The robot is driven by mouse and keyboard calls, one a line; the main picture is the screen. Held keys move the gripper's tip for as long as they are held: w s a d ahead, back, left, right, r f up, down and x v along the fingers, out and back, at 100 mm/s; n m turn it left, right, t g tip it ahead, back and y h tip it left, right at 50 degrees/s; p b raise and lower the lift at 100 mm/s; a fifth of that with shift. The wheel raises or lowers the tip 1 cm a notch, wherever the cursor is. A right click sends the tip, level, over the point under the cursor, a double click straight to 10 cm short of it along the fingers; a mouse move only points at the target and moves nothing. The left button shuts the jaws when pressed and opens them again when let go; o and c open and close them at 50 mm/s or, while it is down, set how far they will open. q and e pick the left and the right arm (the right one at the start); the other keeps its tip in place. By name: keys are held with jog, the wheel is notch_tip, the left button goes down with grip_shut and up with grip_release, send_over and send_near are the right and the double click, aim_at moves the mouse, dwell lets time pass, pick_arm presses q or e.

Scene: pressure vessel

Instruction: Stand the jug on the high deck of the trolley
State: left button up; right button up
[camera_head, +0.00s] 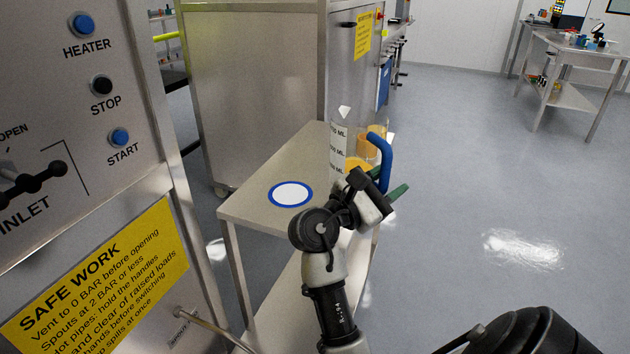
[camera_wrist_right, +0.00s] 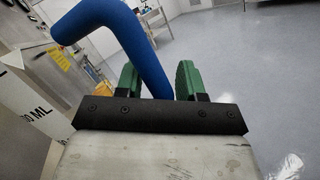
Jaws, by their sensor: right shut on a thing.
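The jug (camera_head: 338,150) is a clear vessel with ML markings and a blue handle (camera_head: 383,160). Orange-yellow shows in its lower part. It looks roughly upright at the far right part of the trolley top. My right wrist hides its base, so I cannot tell whether it touches the deck. My right gripper (camera_head: 388,184) is shut on the blue handle. In the right wrist view its green fingers (camera_wrist_right: 158,84) lie either side of the handle (camera_wrist_right: 110,25). The steel trolley's high deck (camera_head: 248,208) carries a white disc with a blue rim (camera_head: 290,194). My left gripper is not in view.
A control panel with a yellow safety sign (camera_head: 100,285) stands close on the left. A steel cabinet (camera_head: 255,100) stands behind the trolley. The trolley has a lower shelf (camera_head: 285,300). Open grey floor (camera_head: 470,180) lies to the right, with a workbench (camera_head: 575,50) far off.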

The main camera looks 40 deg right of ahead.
jog(key=shift+m+g, duration=0.3)
jog(key=shift+g, duration=0.1)
jog(key=w+a+f, duration=0.2)
jog(key=w, duration=0.1)
jog(key=w+a+f+b, duration=0.1)
jog(key=w+f, duration=0.1)
jog(key=w, duration=0.1)
jog(key=w+a+f+b, duration=0.1)
jog(key=w+a+f, duration=0.1)
jog(key=w+f, duration=0.1)
jog(key=shift+w+a, duration=0.15)
jog(key=shift+a, duration=0.15)
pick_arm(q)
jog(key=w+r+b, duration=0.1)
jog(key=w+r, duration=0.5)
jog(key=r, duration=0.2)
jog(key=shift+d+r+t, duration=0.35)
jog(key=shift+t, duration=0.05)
pick_arm(e)
jog(key=shift+f, duration=1.95)
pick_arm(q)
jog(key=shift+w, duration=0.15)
pick_arm(e)
jog(key=shift+f, duration=0.1)
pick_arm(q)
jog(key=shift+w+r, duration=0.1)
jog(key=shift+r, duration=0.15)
pick_arm(e)
jog(key=shift+f, duration=0.35)
